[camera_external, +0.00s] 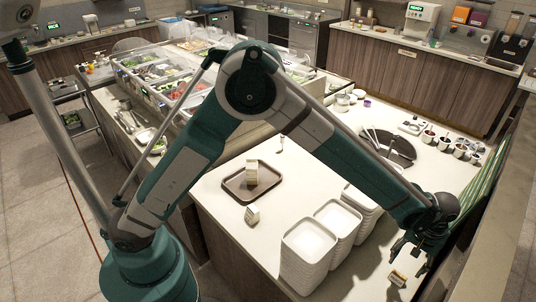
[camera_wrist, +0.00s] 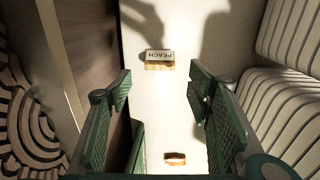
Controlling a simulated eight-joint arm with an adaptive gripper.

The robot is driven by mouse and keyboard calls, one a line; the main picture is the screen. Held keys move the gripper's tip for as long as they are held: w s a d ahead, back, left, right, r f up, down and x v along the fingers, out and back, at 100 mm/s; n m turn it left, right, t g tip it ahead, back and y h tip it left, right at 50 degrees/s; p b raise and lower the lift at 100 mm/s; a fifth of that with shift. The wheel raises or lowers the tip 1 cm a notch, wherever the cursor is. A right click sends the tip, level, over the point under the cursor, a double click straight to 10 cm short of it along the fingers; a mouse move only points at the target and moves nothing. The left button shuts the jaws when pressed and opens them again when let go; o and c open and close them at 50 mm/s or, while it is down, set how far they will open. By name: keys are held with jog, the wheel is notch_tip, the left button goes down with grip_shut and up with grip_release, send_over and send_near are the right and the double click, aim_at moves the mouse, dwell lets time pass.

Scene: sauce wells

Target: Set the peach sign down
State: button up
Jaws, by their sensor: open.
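Stacks of white trays (camera_external: 310,240) stand left of my gripper. A brown tray (camera_external: 235,190) holds a small block, with another block (camera_external: 252,215) beside it. The counter edge drops to the floor close by.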

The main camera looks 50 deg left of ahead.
jog(key=shift+r, duration=1.5)
